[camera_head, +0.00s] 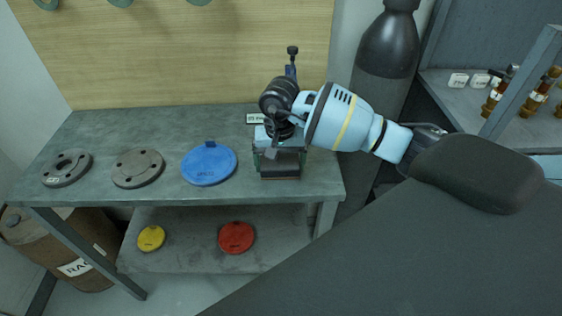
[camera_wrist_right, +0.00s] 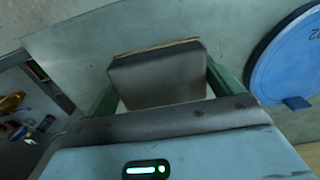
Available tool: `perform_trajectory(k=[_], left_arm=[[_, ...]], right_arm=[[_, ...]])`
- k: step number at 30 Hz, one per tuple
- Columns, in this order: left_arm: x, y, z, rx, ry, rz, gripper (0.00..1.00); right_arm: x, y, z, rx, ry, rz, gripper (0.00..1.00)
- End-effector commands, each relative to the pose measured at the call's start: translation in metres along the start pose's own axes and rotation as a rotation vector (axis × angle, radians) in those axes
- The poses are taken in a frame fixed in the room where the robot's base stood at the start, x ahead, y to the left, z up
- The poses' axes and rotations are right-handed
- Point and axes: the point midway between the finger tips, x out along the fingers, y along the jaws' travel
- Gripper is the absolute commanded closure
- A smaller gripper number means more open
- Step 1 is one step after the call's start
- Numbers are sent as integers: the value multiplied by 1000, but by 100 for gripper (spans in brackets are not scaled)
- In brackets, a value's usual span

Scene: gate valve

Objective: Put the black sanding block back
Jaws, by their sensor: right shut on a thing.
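The black sanding block (camera_head: 280,165) is a dark block with a brownish lower layer, near the front right of the workbench (camera_head: 110,118). My right gripper (camera_head: 279,152) comes down over it from above and is shut on it. In the right wrist view the block (camera_wrist_right: 158,78) sits between the two green fingers (camera_wrist_right: 160,90), its brown edge facing the grey bench top. I cannot tell whether the block touches the bench or hangs just above it. My left gripper is not in view.
A blue disc (camera_head: 209,163) lies left of the block, with two grey flanges (camera_head: 138,168) (camera_head: 67,167) further left. A small label (camera_head: 256,118) stands behind the gripper. A yellow disc (camera_head: 151,238) and a red disc (camera_head: 236,237) lie on the lower shelf. A dark cylinder (camera_head: 388,50) stands at the right.

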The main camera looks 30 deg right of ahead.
Motion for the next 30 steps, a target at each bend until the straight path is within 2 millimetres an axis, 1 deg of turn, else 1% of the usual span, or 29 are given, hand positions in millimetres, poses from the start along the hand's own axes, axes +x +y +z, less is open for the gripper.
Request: perform_trajectory(k=[5,10,11,12,13,19,22,23,26,30], left_arm=[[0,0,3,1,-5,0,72],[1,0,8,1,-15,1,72],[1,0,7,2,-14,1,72],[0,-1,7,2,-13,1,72],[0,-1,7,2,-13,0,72],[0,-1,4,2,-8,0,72],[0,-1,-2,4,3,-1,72],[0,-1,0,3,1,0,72],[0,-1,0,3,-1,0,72],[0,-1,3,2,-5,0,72]], right_arm=[[0,0,0,0,0,0,34],[5,0,0,1,-1,1,34],[5,0,0,1,-2,1,7],[4,0,0,1,-1,1,1],[4,0,0,1,-1,1,0],[3,0,0,1,-1,1,0],[-2,0,0,1,1,-1,0],[-4,0,0,1,2,-1,0],[-16,0,-1,2,3,-1,0],[-42,0,-2,1,4,-1,0]])
